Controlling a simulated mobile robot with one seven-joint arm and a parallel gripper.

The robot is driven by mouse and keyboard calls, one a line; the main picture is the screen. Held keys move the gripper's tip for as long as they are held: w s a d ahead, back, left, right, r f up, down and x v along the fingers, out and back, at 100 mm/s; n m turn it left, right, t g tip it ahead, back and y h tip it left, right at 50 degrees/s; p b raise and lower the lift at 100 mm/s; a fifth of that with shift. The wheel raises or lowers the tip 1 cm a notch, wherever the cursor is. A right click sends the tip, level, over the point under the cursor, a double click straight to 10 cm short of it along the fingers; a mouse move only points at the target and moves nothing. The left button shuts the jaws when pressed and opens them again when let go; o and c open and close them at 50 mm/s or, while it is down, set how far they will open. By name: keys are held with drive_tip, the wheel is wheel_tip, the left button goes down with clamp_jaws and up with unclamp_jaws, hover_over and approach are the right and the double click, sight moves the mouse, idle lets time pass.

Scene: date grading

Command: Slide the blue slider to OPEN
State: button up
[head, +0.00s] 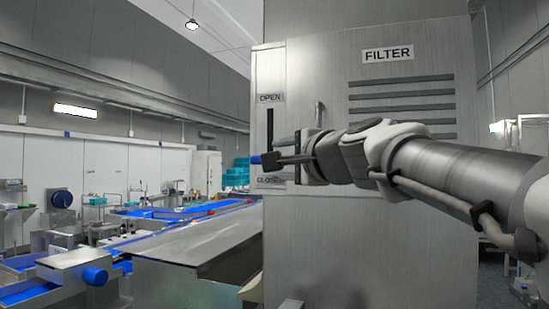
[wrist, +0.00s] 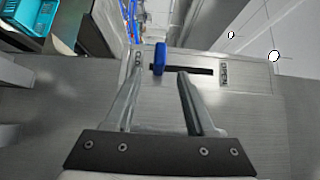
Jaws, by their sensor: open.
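The blue slider (head: 256,159) sticks out at the lower end of a dark vertical slot (head: 270,130) in the grey cabinet's side. The OPEN label (head: 271,98) is above the slot and the CLOSED label (head: 270,181) is below it. My gripper (head: 279,158) is at the slider's height, with its fingers apart. In the wrist view the blue slider (wrist: 159,58) shows between and beyond the two open fingertips (wrist: 161,75), at the left end of the slot (wrist: 195,70). I cannot tell whether a finger touches it.
The cabinet (head: 370,230) carries a FILTER label (head: 387,54), dark louvres (head: 402,97) and a small handle (head: 319,112). A metal table (head: 190,245) and blue conveyors (head: 210,208) are at the left. A teal crate (wrist: 30,15) shows at the wrist view's upper left.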

drive_tip(key=p+x, duration=0.2)
drive_tip(key=x, duration=0.7)
drive_tip(key=shift+w+a, duration=0.15)
drive_tip(key=shift+w, duration=0.05)
drive_tip(key=shift+c, duration=0.3)
clamp_jaws()
idle(0.9)
